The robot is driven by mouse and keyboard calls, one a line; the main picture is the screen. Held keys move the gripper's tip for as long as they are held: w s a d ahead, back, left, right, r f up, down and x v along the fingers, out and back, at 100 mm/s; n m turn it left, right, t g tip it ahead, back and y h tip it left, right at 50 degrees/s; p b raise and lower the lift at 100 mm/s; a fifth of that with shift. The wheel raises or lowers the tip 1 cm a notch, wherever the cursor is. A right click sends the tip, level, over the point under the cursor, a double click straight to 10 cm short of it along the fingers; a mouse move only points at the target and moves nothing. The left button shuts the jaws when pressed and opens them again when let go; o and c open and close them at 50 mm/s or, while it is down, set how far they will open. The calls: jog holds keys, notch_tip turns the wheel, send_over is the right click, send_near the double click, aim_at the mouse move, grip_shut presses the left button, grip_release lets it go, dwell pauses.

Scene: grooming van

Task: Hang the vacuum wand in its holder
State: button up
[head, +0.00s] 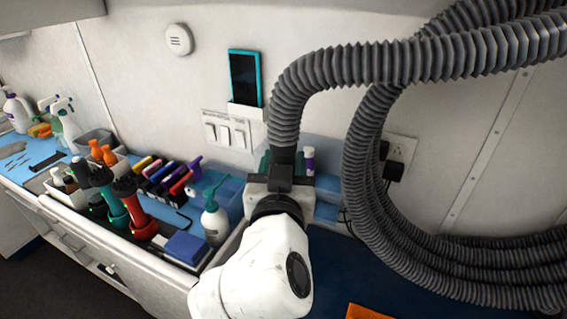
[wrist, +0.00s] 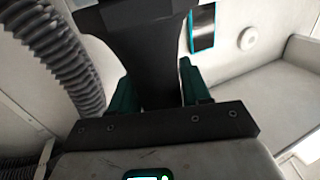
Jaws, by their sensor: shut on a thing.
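My gripper (head: 281,168) is raised in front of the back wall in the head view, above the right end of the counter. In the wrist view its two green fingers (wrist: 160,88) are shut on the black vacuum wand (wrist: 148,40), one on each side. In the head view, a dark part of the wand (head: 286,157) shows at the gripper, below the end of the grey ribbed hose (head: 287,105). The hose also shows at the left of the wrist view (wrist: 62,50). The wand's far end is hidden. I cannot make out the wand's holder in either view.
A counter tray (head: 110,257) holds clippers, bottles and a white pump bottle (head: 215,220) left of my arm. A teal-edged tablet (head: 245,78) and switches (head: 228,132) are on the wall. Thick hose loops (head: 375,200) hang close on the right, by an outlet (head: 400,148).

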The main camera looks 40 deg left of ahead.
jog(key=shift+f+b, duration=0.6)
jog(key=shift+b, duration=0.05)
dwell(0.4)
jog(key=o, duration=1.7)
jog(key=p+v, duration=0.1)
jog(key=v, duration=0.9)
dwell(0.9)
jog(key=shift+f, duration=0.1)
dwell(0.4)
